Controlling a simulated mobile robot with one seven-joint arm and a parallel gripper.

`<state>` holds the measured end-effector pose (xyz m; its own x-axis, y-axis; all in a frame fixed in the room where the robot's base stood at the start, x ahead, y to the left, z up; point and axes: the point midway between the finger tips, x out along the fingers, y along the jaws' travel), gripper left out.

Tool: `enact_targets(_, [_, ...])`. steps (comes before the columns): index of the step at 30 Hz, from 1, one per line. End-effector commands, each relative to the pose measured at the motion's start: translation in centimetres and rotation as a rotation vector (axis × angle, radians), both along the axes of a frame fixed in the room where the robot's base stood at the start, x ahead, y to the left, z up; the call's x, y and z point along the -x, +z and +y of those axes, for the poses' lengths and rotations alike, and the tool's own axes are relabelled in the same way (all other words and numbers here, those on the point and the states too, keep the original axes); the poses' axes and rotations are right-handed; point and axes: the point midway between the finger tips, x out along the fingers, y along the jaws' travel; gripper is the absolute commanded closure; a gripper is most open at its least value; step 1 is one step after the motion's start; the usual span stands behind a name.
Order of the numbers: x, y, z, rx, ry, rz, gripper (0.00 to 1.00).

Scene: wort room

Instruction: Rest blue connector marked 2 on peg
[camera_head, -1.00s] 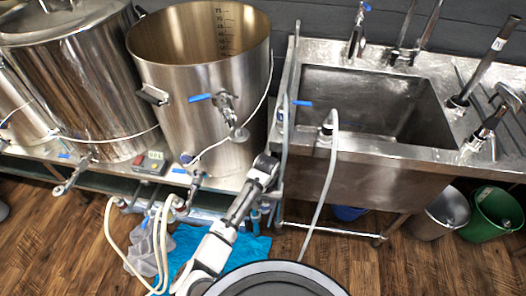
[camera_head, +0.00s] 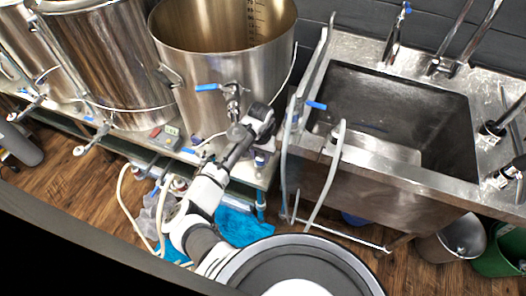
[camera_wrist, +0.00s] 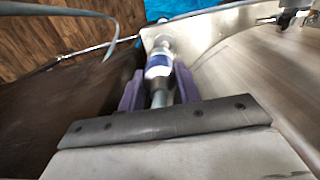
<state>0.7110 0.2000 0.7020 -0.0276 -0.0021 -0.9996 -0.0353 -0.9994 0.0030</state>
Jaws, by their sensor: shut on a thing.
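My gripper (camera_wrist: 159,95) has its purple fingers shut on a white connector with a blue band (camera_wrist: 158,66) in the wrist view. A pale tube-like part of the connector runs back between the fingers. Its marking cannot be read. In the head view my gripper (camera_head: 260,116) is beside the lower right of the open steel pot, near the pot's valve (camera_head: 232,92). The held connector cannot be made out there. I cannot pick out the peg with certainty in either view.
The steel sink (camera_head: 375,105) stands to the right, with pale hoses (camera_head: 327,180) hanging over its left edge. A closed steel vessel (camera_head: 110,60) stands left of the pot. A blue cloth (camera_head: 240,226) lies on the floor below. Buckets stand at the lower right.

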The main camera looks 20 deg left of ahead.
Motion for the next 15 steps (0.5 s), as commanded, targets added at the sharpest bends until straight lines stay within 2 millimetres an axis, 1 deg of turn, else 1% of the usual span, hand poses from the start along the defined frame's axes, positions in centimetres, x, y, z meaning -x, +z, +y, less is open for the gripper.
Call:
enact_targets(1, [-0.9, 1.6, 0.8, -0.002, 0.016, -0.037, 0.94])
enact_targets(2, [-0.9, 1.4, 0.8, -0.002, 0.017, -0.037, 0.94])
enact_targets(5, [-0.9, 0.5, 0.8, -0.001, 0.018, -0.036, 0.94])
enact_targets(15, [-0.7, -4.1, 0.7, -0.003, 0.014, -0.027, 0.94])
